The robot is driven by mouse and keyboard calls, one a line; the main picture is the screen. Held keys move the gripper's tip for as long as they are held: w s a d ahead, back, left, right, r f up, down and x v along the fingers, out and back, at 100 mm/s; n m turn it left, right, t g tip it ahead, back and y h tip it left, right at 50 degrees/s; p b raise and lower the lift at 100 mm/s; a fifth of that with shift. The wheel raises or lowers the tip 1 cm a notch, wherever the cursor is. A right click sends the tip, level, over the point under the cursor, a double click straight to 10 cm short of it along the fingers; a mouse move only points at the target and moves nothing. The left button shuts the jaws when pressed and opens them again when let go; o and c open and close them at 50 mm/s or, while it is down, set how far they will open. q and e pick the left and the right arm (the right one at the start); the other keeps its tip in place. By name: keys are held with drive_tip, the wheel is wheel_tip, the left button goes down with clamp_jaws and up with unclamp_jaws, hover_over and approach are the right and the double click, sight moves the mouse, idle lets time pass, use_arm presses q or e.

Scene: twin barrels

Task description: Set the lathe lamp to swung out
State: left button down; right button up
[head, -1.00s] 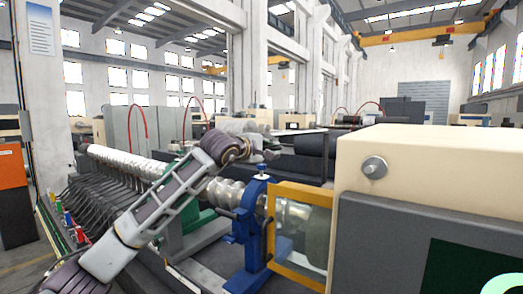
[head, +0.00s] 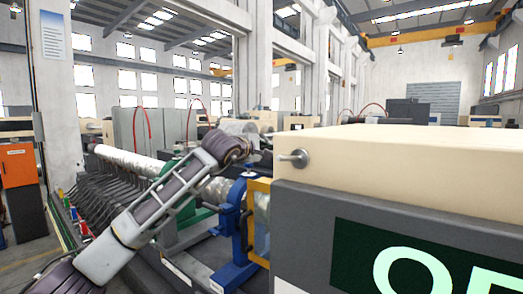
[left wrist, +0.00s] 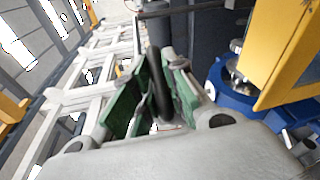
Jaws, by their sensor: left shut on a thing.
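My left gripper (head: 252,145) reaches in from the lower left over the lathe's long shaft (head: 130,158). Its tip is small and partly hidden by my own wrist in the head view. In the left wrist view its green-padded fingers (left wrist: 160,88) are shut on a dark, rounded handle (left wrist: 162,72). A dark bar (left wrist: 185,8) crosses above the fingers, and I cannot tell whether it joins the handle. I cannot clearly make out the lamp's head or how far it is swung. My right gripper is not in view.
A large cream and grey machine cabinet (head: 400,150) with a round knob (head: 298,159) fills the right. A yellow-framed guard (head: 258,222) and blue steady rest (head: 233,228) stand close below my left gripper. An orange cabinet (head: 20,170) stands at the far left.

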use_arm(q)
drive_tip(key=shift+f, duration=0.1)
drive_tip(key=c, duration=1.5)
unclamp_jaws()
drive_tip(key=shift+a, duration=0.1)
drive_tip(key=shift+o, duration=0.2)
drive_tip(key=v, duration=1.2)
